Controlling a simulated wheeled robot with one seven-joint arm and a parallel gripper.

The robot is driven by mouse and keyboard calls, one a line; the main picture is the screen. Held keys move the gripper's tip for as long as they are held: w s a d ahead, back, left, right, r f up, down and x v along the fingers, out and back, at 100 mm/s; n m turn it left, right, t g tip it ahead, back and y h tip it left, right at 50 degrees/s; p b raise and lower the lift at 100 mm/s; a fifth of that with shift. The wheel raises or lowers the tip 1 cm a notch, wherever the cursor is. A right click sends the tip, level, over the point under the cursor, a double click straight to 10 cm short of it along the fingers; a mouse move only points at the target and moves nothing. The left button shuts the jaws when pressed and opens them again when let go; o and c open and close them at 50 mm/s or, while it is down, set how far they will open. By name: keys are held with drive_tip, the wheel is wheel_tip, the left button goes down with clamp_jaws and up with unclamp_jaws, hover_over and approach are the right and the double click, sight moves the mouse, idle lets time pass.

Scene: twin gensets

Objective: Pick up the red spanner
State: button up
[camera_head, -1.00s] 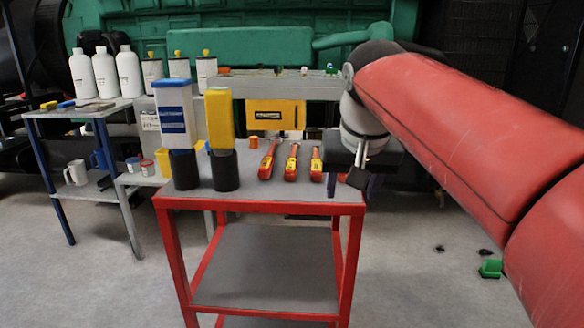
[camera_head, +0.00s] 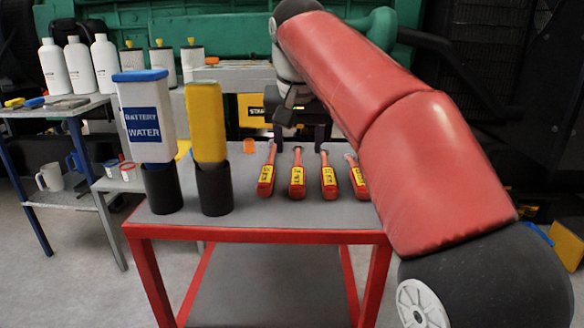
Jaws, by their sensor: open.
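Several red-handled tools with yellow labels lie in a row on the grey top of the red cart (camera_head: 300,222), shafts pointing away from me. They are the leftmost (camera_head: 266,178), the second (camera_head: 297,180), the third (camera_head: 329,180) and the rightmost (camera_head: 358,180). I cannot tell which one is the red spanner; their far ends are small or hidden. My gripper (camera_head: 299,142) is open and points down over the far part of the row. Its two dark fingers show near the far ends of the left tools. I see nothing held, and cannot tell whether it touches a tool.
A blue-capped battery water bottle (camera_head: 146,122) and a yellow bottle (camera_head: 207,122) stand in black holders at the cart's left. An orange piece (camera_head: 249,146) lies near the far edge. White bottles (camera_head: 78,66) stand on a table to the left. The cart's front is clear.

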sight(297, 172)
drive_tip(key=x, duration=0.2)
drive_tip(key=b+x, duration=0.1)
drive_tip(key=x, duration=0.2)
drive_tip(key=b+x, duration=0.1)
drive_tip(key=x, duration=0.1)
drive_tip(key=shift+s+a+f, duration=0.1)
drive_tip(key=shift+s+f, duration=0.05)
drive_tip(key=shift+f, duration=0.25)
drive_tip(key=shift+r, duration=0.1)
clamp_jaws()
